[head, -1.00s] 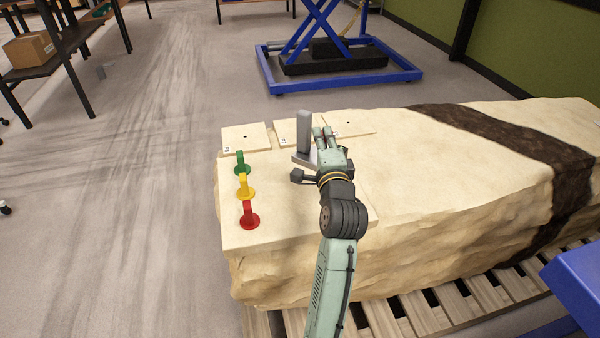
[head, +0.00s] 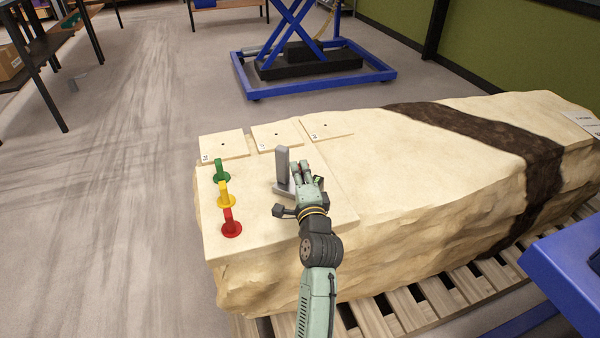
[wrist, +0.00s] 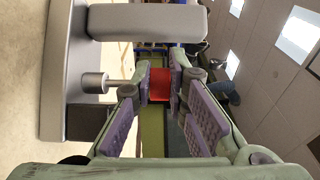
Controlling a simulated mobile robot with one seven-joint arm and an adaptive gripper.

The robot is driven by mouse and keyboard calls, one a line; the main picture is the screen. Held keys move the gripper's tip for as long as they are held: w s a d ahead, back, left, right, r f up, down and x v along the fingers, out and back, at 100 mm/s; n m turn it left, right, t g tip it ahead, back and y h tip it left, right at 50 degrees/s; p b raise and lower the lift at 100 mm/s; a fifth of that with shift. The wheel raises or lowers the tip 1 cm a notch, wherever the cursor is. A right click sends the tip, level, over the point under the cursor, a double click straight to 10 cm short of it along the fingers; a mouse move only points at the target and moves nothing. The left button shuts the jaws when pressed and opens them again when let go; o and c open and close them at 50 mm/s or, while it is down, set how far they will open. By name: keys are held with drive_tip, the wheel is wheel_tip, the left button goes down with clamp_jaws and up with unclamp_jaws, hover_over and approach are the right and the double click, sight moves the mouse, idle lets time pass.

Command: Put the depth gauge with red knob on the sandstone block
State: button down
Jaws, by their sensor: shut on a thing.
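The depth gauge (head: 282,168) is grey, with an upright plate and a flat base. It is over the left part of the pale sandstone block (head: 420,215); I cannot tell whether its base touches the surface. My gripper (head: 303,172) is at its right side. In the wrist view my gripper (wrist: 160,86) is shut on the gauge's red knob (wrist: 160,84). A short metal shaft on the grey gauge (wrist: 147,22) points toward the knob. The knob is hidden by my fingers in the head view.
The surface to the right is clear up to the dark band (head: 480,135).

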drive_tip(key=shift+r, duration=0.15)
drive_tip(key=c, duration=2)
unclamp_jaws()
drive_tip(key=shift+f, duration=0.25)
drive_tip(key=shift+c, duration=0.2)
drive_tip(key=o, duration=0.5)
drive_tip(key=shift+c, duration=0.2)
drive_tip(key=shift+r, duration=0.15)
